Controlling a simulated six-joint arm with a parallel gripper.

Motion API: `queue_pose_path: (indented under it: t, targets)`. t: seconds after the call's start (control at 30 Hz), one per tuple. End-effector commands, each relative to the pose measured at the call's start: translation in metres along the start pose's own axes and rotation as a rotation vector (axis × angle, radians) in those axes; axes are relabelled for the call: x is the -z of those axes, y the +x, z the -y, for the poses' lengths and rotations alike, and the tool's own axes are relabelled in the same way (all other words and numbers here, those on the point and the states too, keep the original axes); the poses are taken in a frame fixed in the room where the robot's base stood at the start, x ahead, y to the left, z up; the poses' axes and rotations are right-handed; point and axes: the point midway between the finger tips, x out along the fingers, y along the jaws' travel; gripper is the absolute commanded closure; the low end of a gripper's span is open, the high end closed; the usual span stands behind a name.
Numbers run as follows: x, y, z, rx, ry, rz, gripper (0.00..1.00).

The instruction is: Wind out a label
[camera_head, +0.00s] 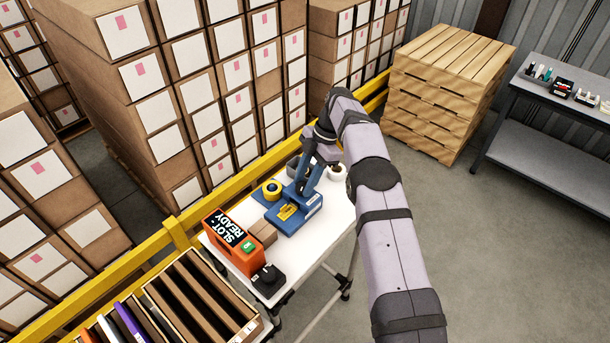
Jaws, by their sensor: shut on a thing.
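A blue device (288,222) with a yellow patch on its base stands on the white table. A blue upright part (301,172) rises from it. My gripper (309,180) reaches down at this upright part and is shut on it; the fingertips are small and partly hidden, so the exact contact is unclear. An orange box (232,243) marked "SLOT READY", with a green patch, stands at the table's front left. No loose label is clearly seen.
A yellow rail (190,232) and stacked cartons (240,80) border the back. A slotted rack (205,300) is in front.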

Motion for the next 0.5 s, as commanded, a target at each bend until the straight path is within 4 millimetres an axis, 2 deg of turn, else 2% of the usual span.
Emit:
queue_pose_path:
  t: [0.5]
  targets:
    - [-0.0012, 0.0001, -0.0002, 0.027, -0.063, 0.004, 0.89]
